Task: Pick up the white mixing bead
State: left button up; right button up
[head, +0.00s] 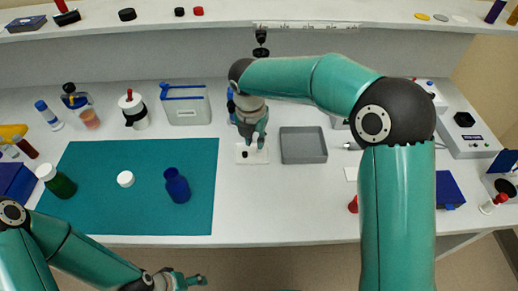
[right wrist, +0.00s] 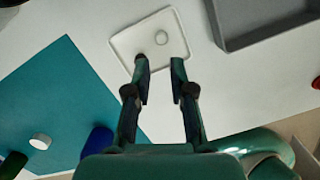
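The white mixing bead (right wrist: 161,37) is a small pale round thing on a shallow white tray (right wrist: 176,22) in the right wrist view. In the head view I cannot make it out against the white tray (head: 262,159). My right gripper (head: 256,143) points down over the tray. Its two fingers (right wrist: 160,70) are apart with nothing between them, and the bead lies beyond their tips. A small dark round thing (right wrist: 140,57) shows by the left fingertip; it also shows on the tray in the head view (head: 245,155). My left gripper (head: 190,279) is low at the bottom edge, away from the tray.
A grey open tray (head: 303,146) stands just right of the white tray. A teal mat (head: 110,215) on the left bears a blue bottle (head: 177,187), a white cap (head: 125,179) and a green bottle (head: 58,182).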

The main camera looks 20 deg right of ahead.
jog(key=shift+w+d+f+p, duration=0.15)
jog(key=shift+w+d+f, duration=0.1)
jog(key=shift+f, duration=0.65)
jog(key=shift+w+d+f+p, duration=0.2)
jog(key=shift+w+d+f, duration=0.1)
jog(key=shift+f, duration=0.55)
jog(key=shift+w+d+f+p, duration=0.15)
jog(key=shift+w+d+f, duration=0.1)
jog(key=shift+f, duration=0.65)
jog(key=shift+c, duration=0.4)
jog(key=shift+c, duration=1.3)
